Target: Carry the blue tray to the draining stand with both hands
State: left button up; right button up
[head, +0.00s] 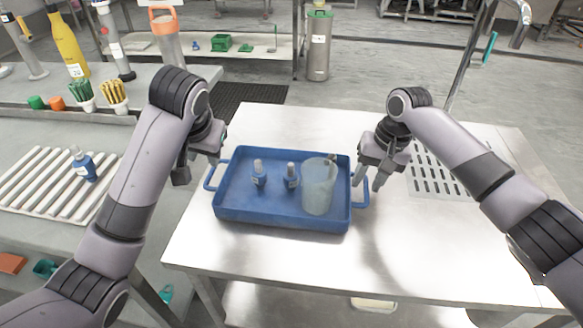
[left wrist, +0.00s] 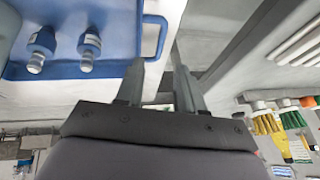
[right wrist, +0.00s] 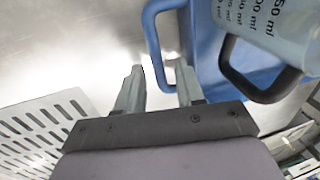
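The blue tray (head: 280,222) lies flat on the metal table, with a loop handle at each end. It holds two small bottles (head: 259,178) (head: 292,178) and a clear measuring jug (head: 319,188). My left gripper (left wrist: 159,66) is open at the tray's left handle (left wrist: 160,38), which shows just ahead of and between its fingertips. My right gripper (right wrist: 160,68) is open, with the right handle (right wrist: 152,45) between its fingertips. Neither gripper is closed on a handle. A perforated grey draining panel (head: 428,182) lies on the table to the right, partly behind my right arm.
A ribbed white rack (head: 45,185) with a blue bottle (head: 84,165) is on the left counter. Brushes (head: 114,95) and a yellow bottle (head: 66,45) stand behind it. A tall tap (head: 475,55) rises at the back right. The table's front is clear.

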pick_arm(q)
jog(key=shift+v, duration=1.1)
pick_arm(e)
notch_tip(320, 180, up, 12)
jog(key=d, duration=0.2)
jog(key=shift+d, duration=0.15)
pick_arm(q)
jog(key=shift+s+a, duration=0.1)
jog(key=shift+a, duration=0.1)
pick_arm(e)
jog(key=shift+s+f, duration=0.1)
